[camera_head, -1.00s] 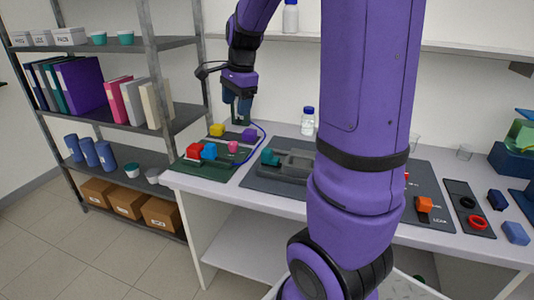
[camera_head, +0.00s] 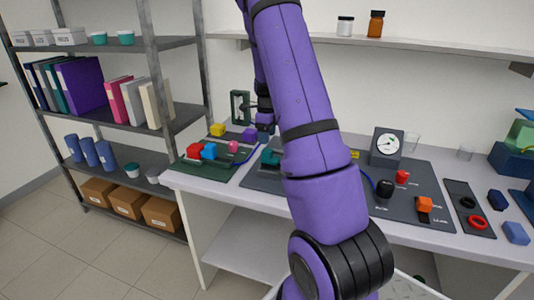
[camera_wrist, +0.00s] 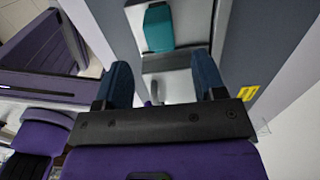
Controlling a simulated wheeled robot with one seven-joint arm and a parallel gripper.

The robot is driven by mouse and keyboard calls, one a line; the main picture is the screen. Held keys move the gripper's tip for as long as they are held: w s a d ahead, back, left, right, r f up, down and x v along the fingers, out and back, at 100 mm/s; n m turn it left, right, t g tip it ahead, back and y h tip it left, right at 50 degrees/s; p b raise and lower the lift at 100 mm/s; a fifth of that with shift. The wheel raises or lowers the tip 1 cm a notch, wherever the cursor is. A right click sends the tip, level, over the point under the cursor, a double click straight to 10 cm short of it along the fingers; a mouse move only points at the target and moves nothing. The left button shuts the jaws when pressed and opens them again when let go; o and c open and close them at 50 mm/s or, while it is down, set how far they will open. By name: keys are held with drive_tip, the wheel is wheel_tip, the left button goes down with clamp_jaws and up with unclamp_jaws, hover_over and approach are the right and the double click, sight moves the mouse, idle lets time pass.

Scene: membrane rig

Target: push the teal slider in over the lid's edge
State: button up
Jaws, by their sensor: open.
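The teal slider (camera_head: 270,157) sits on a grey rig on the dark mat, left of my arm in the head view. In the wrist view the teal slider (camera_wrist: 158,28) is a rounded block at the top, on a pale grey surface. My gripper (camera_wrist: 163,78) is open, with its two dark blue fingers apart and nothing seen between them. The slider lies beyond the fingertips, apart from them. In the head view my gripper (camera_head: 264,132) is low over the back of the rig. My arm hides much of the rig, and I cannot make out the lid's edge.
A green mat (camera_head: 212,172) with coloured blocks lies to the left. A dark green frame (camera_head: 240,106) stands behind it. Right of my arm are a gauge (camera_head: 387,147), a red knob (camera_head: 402,177) and an orange block (camera_head: 424,204).

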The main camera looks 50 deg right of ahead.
sight(267, 150)
wheel_tip(267, 150, down, 8)
drive_tip(key=shift+r, duration=0.1)
idle(0.4)
